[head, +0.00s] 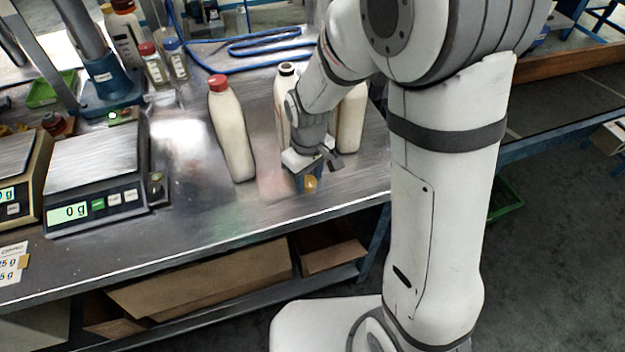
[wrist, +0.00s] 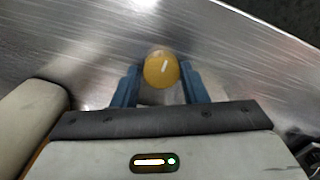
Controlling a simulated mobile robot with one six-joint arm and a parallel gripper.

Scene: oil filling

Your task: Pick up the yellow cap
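The yellow cap (head: 311,184) is low at the front part of the metal table, right by my gripper (head: 309,178). In the wrist view the round yellow cap (wrist: 161,70) shows between the blue fingertips of my gripper (wrist: 160,76). The fingers are apart, one on each side of the cap. The right finger looks very close to the cap, and a narrow gap shows at the left finger. I cannot tell whether either finger touches it. My gripper points down, and the arm hides part of the table behind it.
A cream bottle with a red cap (head: 232,130) stands left of my gripper. A dark-capped bottle (head: 284,95) and another cream bottle (head: 351,118) stand close behind. Scales (head: 95,195) sit at left. The table's front edge is near the cap.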

